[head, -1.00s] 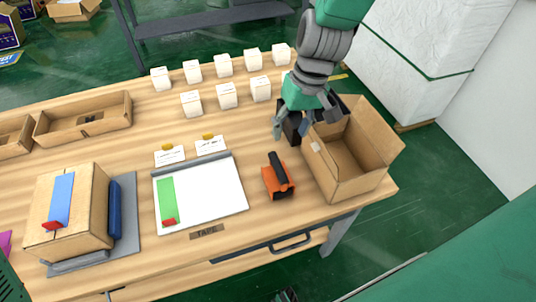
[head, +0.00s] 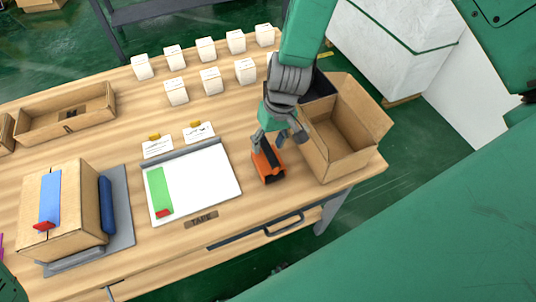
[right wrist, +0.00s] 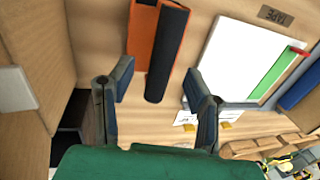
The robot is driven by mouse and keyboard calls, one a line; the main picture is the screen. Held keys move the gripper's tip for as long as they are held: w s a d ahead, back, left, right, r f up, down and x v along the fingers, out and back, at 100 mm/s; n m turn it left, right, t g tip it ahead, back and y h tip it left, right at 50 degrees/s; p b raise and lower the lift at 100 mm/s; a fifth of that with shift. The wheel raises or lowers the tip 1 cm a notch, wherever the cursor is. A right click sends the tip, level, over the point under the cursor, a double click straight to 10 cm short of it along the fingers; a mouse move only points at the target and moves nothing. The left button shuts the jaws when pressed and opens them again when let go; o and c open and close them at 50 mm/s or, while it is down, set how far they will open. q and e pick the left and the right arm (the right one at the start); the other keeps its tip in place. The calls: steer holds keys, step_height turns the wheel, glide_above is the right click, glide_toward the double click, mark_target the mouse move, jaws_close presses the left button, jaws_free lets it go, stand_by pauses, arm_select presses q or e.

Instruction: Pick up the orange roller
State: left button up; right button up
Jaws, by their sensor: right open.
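The orange roller (head: 269,170) lies on the wooden table between the white board and the open cardboard box. It has an orange body and a dark cylinder. My right gripper (head: 277,143) is open just above its far end and partly covers it. In the right wrist view, the roller (right wrist: 141,38) shows ahead of the open fingers (right wrist: 157,88), with its dark cylinder pointing into the gap between them. Nothing is held. My left gripper is not in view.
An open cardboard box (head: 316,158) stands close to the right of the roller. A white board (head: 205,180) with a green strip lies to its left. Several small white boxes (head: 210,81) stand behind. A closed carton (head: 82,205) is at the left.

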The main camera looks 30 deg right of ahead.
steer(key=shift+w+a+f, duration=0.1)
steer(key=shift+f, duration=0.5)
steer(key=shift+w+a+f, duration=0.1)
steer(key=shift+f, duration=0.45)
jaws_close()
steer(key=shift+r, duration=0.1)
